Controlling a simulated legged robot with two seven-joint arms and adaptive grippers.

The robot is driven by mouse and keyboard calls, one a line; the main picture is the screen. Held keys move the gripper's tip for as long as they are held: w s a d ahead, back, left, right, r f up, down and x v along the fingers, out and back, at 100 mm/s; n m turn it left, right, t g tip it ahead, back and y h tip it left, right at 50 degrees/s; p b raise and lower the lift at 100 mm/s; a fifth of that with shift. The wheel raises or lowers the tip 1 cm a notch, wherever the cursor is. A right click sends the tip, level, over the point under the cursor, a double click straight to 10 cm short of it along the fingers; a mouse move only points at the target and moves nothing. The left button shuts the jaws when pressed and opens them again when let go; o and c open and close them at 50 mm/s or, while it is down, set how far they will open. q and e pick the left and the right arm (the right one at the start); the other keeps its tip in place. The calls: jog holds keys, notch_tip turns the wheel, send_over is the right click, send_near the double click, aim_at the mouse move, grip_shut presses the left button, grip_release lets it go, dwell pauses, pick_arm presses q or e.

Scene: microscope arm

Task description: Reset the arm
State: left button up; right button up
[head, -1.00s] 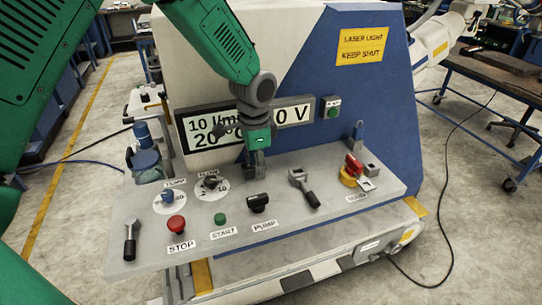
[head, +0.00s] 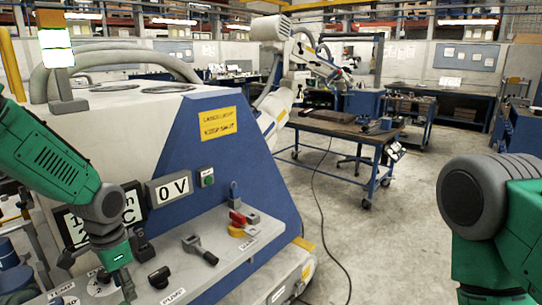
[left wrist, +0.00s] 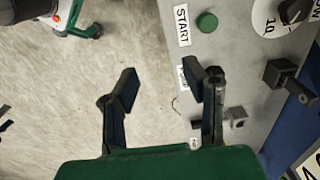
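A white jointed arm (head: 275,95) rises behind the machine in the head view; I cannot tell whether it is the arm the task names. My left gripper (head: 125,284) hangs over the front control panel (head: 225,250) at lower left in the head view. In the left wrist view my left gripper (left wrist: 160,84) is open and empty, its fingers apart. One finger is over the panel edge and partly covers a label; the other is over the floor. My right arm comes in at the right of the head view, and its gripper is not in view.
A blue-framed workbench (head: 345,130) stands behind. A cable (head: 318,205) crosses the otherwise clear floor.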

pick_arm(q)
jog(key=s+d+f+n+h+b, duration=0.15)
jog(key=s+f+b, duration=0.25)
jog(key=s+f, duration=0.5)
jog(key=s+d+f+n+y+b, duration=0.1)
jog(key=s+d+f+n+b, duration=0.25)
jog(key=f, duration=0.95)
jog(key=s+f+n+b, duration=0.1)
jog(key=s+f+b, duration=0.2)
jog(key=s+f, duration=0.3)
jog(key=s+a+f+n+b, duration=0.1)
jog(key=s+f+b, duration=0.3)
jog(key=s, duration=0.8)
notch_tip(320, 180, down, 2)
jog(key=shift+s+a+f+n+t, duration=0.15)
jog(key=shift+a+n+t, duration=0.1)
jog(key=shift+n+t, duration=0.05)
